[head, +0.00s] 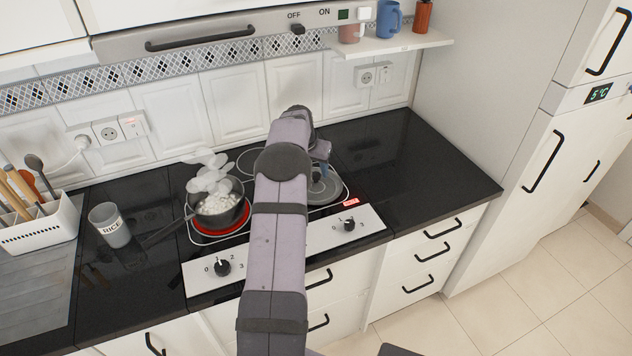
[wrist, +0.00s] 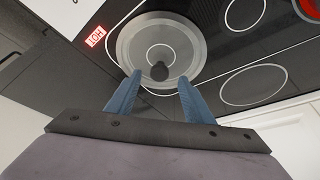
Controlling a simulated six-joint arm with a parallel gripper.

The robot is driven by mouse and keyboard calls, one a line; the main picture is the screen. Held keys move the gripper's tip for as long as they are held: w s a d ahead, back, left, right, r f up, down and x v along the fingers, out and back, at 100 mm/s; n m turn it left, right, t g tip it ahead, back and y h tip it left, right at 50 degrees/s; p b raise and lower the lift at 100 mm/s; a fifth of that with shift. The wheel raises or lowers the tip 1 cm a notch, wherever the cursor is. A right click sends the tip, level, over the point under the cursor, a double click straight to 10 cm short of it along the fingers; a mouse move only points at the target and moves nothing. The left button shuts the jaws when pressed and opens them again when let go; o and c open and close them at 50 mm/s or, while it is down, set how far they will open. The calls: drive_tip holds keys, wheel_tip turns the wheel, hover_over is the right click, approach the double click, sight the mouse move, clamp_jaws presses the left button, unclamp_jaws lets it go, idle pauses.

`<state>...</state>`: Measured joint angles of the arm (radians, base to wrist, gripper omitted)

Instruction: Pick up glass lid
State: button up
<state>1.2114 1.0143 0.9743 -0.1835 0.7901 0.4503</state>
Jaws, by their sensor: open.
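The glass lid (head: 325,190) lies flat on the right side of the black cooktop, partly hidden behind my arm in the head view. In the wrist view the round, see-through lid (wrist: 190,42) shows whole, with its dark knob (wrist: 160,72) near the fingertips. My gripper (wrist: 158,88) is open, with one blue finger on each side of the knob's line and the knob just beyond the tips. In the head view my gripper (head: 322,158) is just above the lid, mostly hidden by my own arm. I see nothing held between the fingers.
A steaming pot (head: 218,210) sits on a glowing red burner left of the lid. A RICE cup (head: 109,225) and a white utensil holder (head: 42,228) stand farther left. A red HOT sign (head: 351,202) is lit. The counter (head: 430,175) on the right is clear.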

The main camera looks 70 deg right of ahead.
sight(315, 175)
drive_tip(key=shift+p+x, duration=0.4)
drive_tip(key=shift+x, duration=1)
clamp_jaws()
drive_tip(key=shift+r, duration=0.1)
drive_tip(key=shift+r, duration=0.1)
drive_tip(key=shift+d+r+b, duration=0.1)
drive_tip(key=shift+r+b, duration=0.35)
drive_tip(key=shift+r, duration=0.2)
wheel_tip(315, 175, up, 9)
drive_tip(key=b, duration=0.2)
drive_tip(key=shift+f, duration=0.2)
